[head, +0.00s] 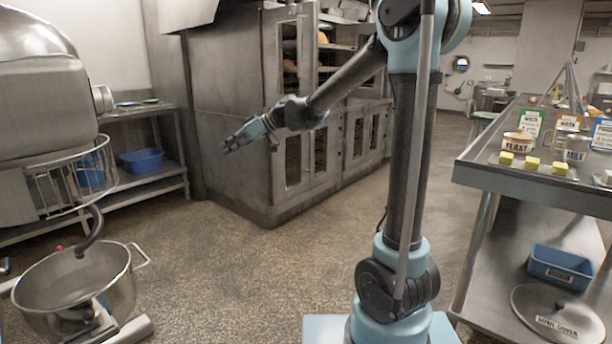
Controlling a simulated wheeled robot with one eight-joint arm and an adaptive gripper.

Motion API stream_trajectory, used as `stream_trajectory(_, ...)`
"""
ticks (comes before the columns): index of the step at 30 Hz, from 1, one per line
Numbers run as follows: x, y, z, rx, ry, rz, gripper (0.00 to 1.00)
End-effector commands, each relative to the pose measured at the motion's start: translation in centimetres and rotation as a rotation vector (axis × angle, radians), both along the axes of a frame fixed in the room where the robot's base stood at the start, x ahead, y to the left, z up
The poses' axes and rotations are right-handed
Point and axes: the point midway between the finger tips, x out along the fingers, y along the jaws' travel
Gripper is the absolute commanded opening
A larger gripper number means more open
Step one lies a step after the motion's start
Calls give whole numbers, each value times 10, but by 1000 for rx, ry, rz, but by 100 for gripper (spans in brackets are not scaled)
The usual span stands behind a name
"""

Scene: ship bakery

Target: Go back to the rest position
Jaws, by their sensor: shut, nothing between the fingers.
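My gripper (233,144) is at the end of my arm, left of the picture's middle. It is in front of the steel oven cabinet (222,110), over open floor, and points left and slightly down. Its fingers are shut with nothing between them. My arm reaches out from its column toward the left, with the forearm sloping down. No object touches the gripper as far as I can see.
A large mixer with a steel bowl (75,290) stands at the left. A steel table (520,180) at the right bears a yeast tub (518,142), yellow cubes (532,164) and a milk container (575,153). Blue bins (562,268) sit on low shelves. Middle floor is clear.

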Motion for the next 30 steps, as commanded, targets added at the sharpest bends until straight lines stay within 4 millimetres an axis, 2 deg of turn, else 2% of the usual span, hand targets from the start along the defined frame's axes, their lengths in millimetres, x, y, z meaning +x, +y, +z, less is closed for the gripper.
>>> stream_trajectory(1,-7,-19,-2,-28,14,-27,0)
stream_trajectory(3,-15,-44,-8,-71,40,-65,0)
stream_trajectory(14,-69,-168,-46,-283,165,-294,0)
stream_trajectory(21,-114,-246,-80,-415,250,-472,0)
stream_trajectory(30,-176,-334,-130,-567,353,-724,0)
